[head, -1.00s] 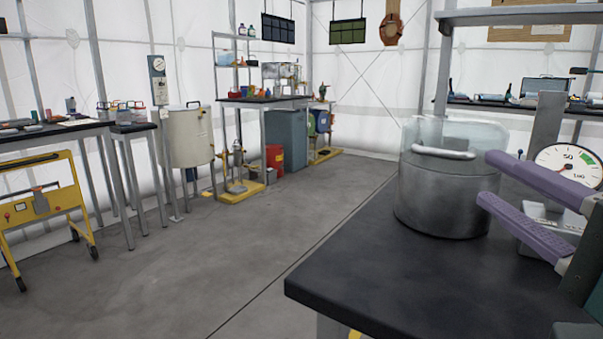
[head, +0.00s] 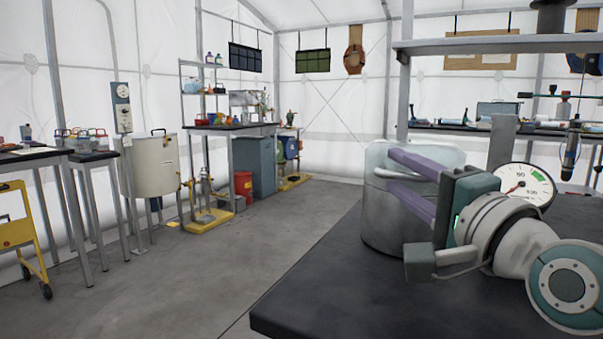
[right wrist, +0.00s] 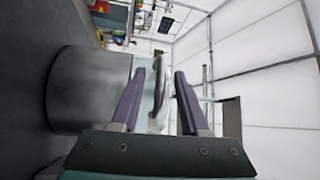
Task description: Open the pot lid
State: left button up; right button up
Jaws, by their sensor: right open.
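The pot (head: 385,228) is a grey metal cylinder on the dark table, with a clear lid (head: 445,156) on top. My right gripper (head: 392,173) reaches in from the right, its purple fingers open at the top of the pot and partly covering the lid. In the right wrist view, the pot (right wrist: 88,92) lies sideways to the left of the open fingers. The lid's pale handle (right wrist: 158,92) shows between the fingers, with no clear sign of contact. My left gripper is not in view.
The dark table (head: 330,300) has bare room in front of the pot. A round dial gauge (head: 525,188) stands behind my right wrist. A metal shelf (head: 500,44) rises behind. Other benches and a large drum (head: 150,165) stand across the floor at left.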

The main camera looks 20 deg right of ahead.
grip_shut()
dwell(0.3)
dwell(1.1)
